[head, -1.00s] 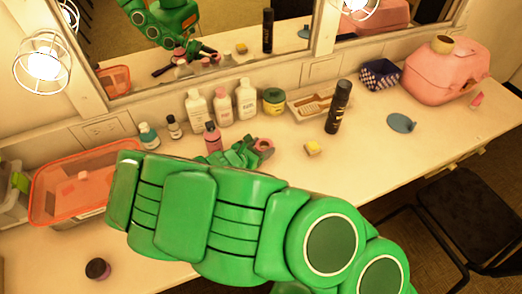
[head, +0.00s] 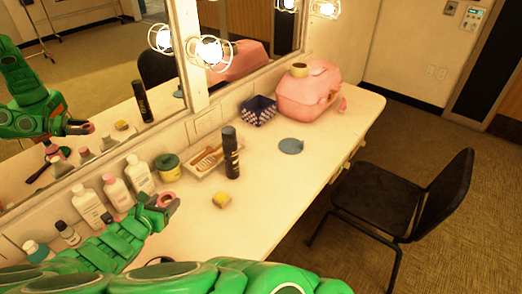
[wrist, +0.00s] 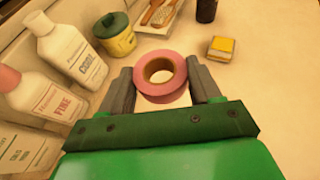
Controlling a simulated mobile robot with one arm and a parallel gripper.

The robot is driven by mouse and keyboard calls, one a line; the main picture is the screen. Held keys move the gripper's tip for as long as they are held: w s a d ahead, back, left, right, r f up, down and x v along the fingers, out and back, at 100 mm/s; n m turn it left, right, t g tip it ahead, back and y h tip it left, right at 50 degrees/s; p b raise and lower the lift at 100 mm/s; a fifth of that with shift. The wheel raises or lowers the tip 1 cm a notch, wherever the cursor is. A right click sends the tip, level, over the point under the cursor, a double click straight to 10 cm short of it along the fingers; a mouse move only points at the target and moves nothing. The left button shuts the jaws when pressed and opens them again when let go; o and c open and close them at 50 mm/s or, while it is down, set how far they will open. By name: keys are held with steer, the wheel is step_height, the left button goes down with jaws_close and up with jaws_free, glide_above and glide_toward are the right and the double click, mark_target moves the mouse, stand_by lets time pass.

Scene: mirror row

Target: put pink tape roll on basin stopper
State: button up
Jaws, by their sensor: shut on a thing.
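The pink tape roll (head: 167,198) is between the fingers of my gripper (head: 160,203), over the counter near the white bottles. In the wrist view the roll (wrist: 161,76) shows its round hole, and the two grey fingers of my gripper (wrist: 161,92) press on it from both sides. The basin stopper (head: 291,146) is a flat blue-grey disc lying on the counter, farther back and to the right of my gripper. Nothing lies on it. It is not in the wrist view.
A black spray can (head: 231,153) and a yellow sponge block (head: 221,200) stand between the roll and the stopper. A wooden brush tray (head: 206,160), blue patterned basket (head: 258,110) and pink case (head: 305,95) line the mirror. A black chair (head: 385,195) stands before the counter.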

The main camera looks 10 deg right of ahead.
step_height(320, 180, up, 15)
steer(key=w+d+r, duration=0.4)
steer(key=w+d, duration=0.8)
steer(key=w, duration=0.1)
steer(key=w+d, duration=0.3)
steer(key=d, duration=0.4)
steer(key=w+d, duration=0.3)
steer(key=d, duration=0.4)
steer(key=d+f+m+g+h, duration=0.15)
steer(key=d+f, duration=0.25)
steer(key=d, duration=1.2)
glide_above(286, 151)
steer(key=s, duration=0.2)
steer(key=shift+m+h, duration=0.45)
steer(key=f, duration=1.9)
steer(key=shift+s+a, duration=0.15)
steer(key=shift+a, duration=0.1)
steer(key=shift+w+d+f, duration=0.15)
steer(key=shift+w+f, duration=0.9)
steer(key=shift+f, duration=0.1)
steer(key=shift+f+t, duration=0.25)
steer(key=shift+f, duration=1.3)
